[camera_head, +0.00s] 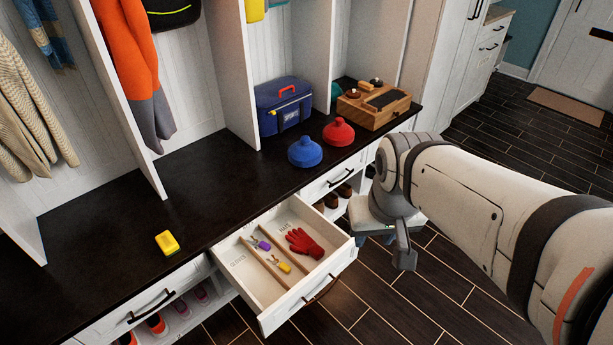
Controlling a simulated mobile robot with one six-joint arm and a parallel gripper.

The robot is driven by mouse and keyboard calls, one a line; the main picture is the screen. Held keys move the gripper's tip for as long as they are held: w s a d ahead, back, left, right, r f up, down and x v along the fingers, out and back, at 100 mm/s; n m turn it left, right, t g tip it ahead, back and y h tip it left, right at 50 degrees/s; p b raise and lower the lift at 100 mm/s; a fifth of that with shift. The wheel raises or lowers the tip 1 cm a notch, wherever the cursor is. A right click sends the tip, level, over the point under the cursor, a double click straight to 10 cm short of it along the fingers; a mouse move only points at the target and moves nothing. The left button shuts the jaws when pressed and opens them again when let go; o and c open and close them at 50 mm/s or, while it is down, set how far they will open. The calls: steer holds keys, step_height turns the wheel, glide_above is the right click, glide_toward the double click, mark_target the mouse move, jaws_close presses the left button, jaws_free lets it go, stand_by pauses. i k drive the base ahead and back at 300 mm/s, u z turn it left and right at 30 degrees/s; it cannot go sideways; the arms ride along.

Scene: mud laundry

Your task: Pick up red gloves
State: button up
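The red gloves (305,244) lie in the right-hand part of an open white drawer (262,312), under the dark bench top. They look like one glove or a stacked pair; I cannot tell which. My gripper (405,256) hangs to the right of the drawer, apart from the gloves. Only part of it shows below my arm, and its fingers cannot be made out clearly.
Wooden dividers split the drawer; small purple (261,244) and yellow (280,263) items lie left of the gloves. On the bench (215,190) are a yellow sponge-like block (167,242), blue (305,151) and red (339,132) hats, a blue bag (284,104) and a wooden box (374,105).

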mark_target(301, 243)
steer(key=u, duration=0.15)
steer(key=i, duration=0.9)
steer(key=z, duration=0.05)
